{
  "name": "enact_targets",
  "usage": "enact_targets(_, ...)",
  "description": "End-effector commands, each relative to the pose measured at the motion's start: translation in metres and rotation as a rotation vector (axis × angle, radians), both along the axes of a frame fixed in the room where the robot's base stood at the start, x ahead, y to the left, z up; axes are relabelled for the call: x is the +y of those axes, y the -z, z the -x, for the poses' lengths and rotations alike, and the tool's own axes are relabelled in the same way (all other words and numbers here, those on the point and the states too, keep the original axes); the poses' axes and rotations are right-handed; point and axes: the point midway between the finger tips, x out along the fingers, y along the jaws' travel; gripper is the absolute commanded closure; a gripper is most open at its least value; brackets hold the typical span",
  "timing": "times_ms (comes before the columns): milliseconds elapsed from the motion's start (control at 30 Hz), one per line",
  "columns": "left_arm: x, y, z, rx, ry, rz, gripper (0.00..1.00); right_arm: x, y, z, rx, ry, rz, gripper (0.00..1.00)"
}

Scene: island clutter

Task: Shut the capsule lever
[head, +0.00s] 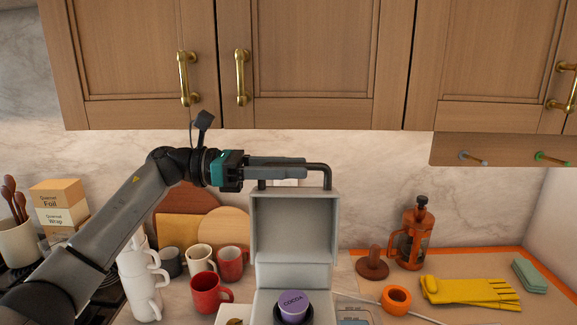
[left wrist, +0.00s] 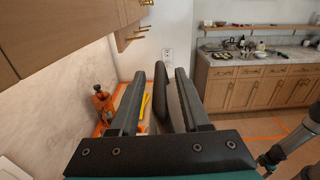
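The capsule machine (head: 293,228) is a pale grey unit with its lid raised upright. A dark bar-shaped lever (head: 328,176) runs along the top of the raised lid. A purple cocoa capsule (head: 293,303) sits in the dark holder below. My left gripper (head: 303,168) is at the lever, its fingers pointing right. In the left wrist view the dark lever (left wrist: 161,92) stands between the two spread fingers of the left gripper (left wrist: 157,90), with gaps visible beside it. The lever's left part is hidden behind the fingers. My right gripper is not in view.
Red mugs (head: 211,293) and white mugs stand left of the machine. An orange French press (head: 412,238), yellow gloves (head: 470,292) and an orange ring (head: 396,300) are to the right. Wooden cabinets (head: 310,65) hang above. Boards lean behind my left arm.

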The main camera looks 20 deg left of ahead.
Motion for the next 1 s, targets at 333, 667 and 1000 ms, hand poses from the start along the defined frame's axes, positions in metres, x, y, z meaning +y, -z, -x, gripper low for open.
enact_targets(333,0.0006,-0.0003,0.0000,0.000,-0.001,0.000,0.93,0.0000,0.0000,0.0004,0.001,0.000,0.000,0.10)
enact_targets(667,0.0008,-0.0004,0.0001,-0.001,-0.001,0.000,1.00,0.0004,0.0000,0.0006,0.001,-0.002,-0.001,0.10)
enact_targets(1000,0.0008,-0.0005,0.0002,-0.001,0.000,0.000,1.00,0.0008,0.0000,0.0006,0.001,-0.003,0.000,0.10)
